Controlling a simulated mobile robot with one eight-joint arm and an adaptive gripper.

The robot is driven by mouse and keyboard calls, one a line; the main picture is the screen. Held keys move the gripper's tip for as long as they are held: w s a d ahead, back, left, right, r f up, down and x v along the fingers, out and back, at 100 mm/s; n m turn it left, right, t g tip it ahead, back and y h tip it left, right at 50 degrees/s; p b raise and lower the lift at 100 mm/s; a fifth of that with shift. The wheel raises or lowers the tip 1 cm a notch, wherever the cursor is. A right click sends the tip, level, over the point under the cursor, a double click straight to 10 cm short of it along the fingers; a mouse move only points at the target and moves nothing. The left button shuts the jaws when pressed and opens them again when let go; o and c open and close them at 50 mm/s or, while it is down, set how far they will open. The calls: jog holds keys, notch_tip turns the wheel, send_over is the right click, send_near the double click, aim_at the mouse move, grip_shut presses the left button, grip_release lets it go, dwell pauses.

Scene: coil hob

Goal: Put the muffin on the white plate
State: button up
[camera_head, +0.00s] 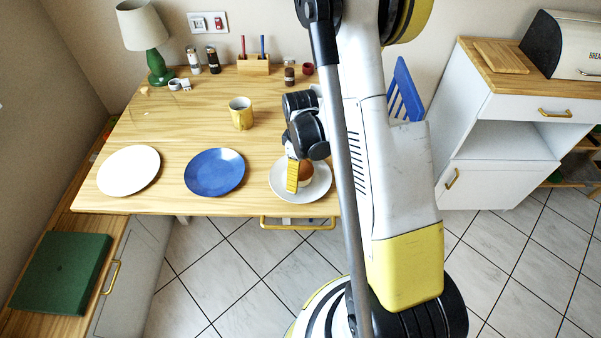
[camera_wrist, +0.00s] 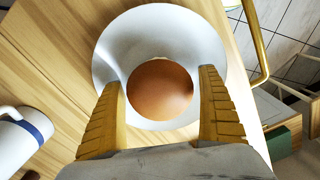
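The muffin (camera_head: 307,171) is a brown rounded thing on a pale plate (camera_head: 318,193) at the table's right front edge. My gripper (camera_head: 297,176) is over this plate, one yellow finger showing and partly hiding the muffin. In the wrist view, the muffin (camera_wrist: 160,92) shows from above in the middle of the pale plate (camera_wrist: 118,38). My gripper (camera_wrist: 160,78) is open there, its fingers spread to either side of the muffin with gaps; I cannot tell their exact height. A white plate (camera_head: 128,170) lies empty at the table's left.
An empty blue plate (camera_head: 215,172) lies between the two pale plates. A yellow mug (camera_head: 241,114) stands behind it. A green lamp (camera_head: 147,35), shakers and a wooden holder (camera_head: 254,64) line the back. Bare wood (camera_head: 185,118) lies behind the plates.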

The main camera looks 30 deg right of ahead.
jog(key=shift+r, duration=0.15)
notch_tip(320, 180, up, 12)
jog(key=p, duration=0.5)
jog(key=shift+r+p, duration=0.2)
jog(key=shift+p, duration=0.1)
jog(key=s+a+r+m+t, duration=0.3)
jog(key=s+a+r, duration=0.2)
jog(key=r, duration=0.4)
jog(key=s+a+r+m+t, duration=0.3)
jog(key=s+a+r, duration=0.3)
jog(key=a+r, duration=0.2)
notch_tip(320, 180, up, 2)
jog(key=shift+r+m+t, duration=0.1)
jog(key=shift+m+t, duration=0.3)
jog(key=shift+t, duration=0.2)
